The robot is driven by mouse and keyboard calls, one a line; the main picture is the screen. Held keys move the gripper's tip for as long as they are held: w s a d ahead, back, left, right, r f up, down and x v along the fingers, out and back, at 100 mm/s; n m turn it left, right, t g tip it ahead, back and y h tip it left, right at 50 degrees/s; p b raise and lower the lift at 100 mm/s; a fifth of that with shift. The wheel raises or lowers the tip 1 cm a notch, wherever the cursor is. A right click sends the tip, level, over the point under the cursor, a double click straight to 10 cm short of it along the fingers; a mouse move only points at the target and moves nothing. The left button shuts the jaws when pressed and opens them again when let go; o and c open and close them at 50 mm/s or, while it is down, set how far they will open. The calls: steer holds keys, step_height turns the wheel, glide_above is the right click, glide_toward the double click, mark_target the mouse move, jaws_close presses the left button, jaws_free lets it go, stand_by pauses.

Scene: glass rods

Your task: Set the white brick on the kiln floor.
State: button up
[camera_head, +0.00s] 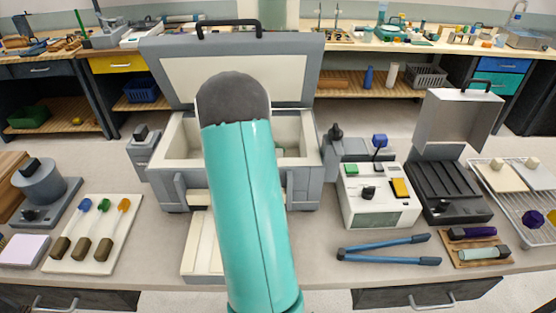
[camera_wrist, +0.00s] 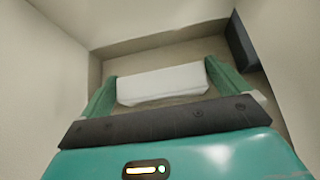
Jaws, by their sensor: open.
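The kiln (camera_head: 164,188) stands in the middle of the bench in the head view, its lid (camera_head: 232,80) raised. My arm crosses in front of the chamber and hides my gripper and most of the inside. In the wrist view my gripper (camera_wrist: 165,88) is inside the pale-walled chamber with its green fingers spread. The white brick (camera_wrist: 162,82) lies between the fingers, long side across them. Its ends are close to both fingers; I cannot tell whether they touch. Part of the kiln floor (camera_wrist: 150,58) shows behind the brick. Contact under the brick is hidden.
A control box (camera_head: 380,195) and blue-handled tongs (camera_head: 390,250) are right of the kiln. A dark case (camera_head: 448,192) with a raised lid and a wire rack (camera_head: 520,200) stand farther right. A white board with tools (camera_head: 92,235) lies left. Chamber walls are close around my gripper.

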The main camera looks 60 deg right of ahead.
steer(key=v, duration=1.2)
steer(key=shift+r, duration=0.1)
